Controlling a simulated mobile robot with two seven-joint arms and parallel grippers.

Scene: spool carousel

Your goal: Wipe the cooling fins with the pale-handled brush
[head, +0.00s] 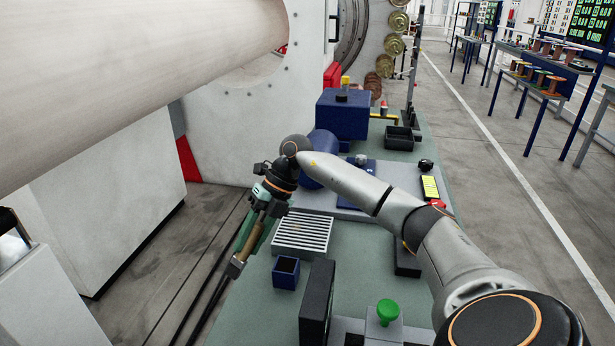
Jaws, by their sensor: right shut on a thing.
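My right gripper (246,240) reaches in from the right and points down and to the left. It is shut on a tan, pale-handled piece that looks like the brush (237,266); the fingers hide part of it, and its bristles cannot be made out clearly. The cooling fins (302,233) are a pale block with parallel slots on the green bench. The gripper and brush appear left of the fins, near the bench's left edge, and look apart from them. My left gripper is not in view.
On the green bench (375,268) stand a small blue open box (286,273), a dark upright block (317,303), a green knob (388,311) and a blue machine box (343,114). A huge pale cylinder (110,70) hangs at the upper left. Floor left of the bench looks mostly open.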

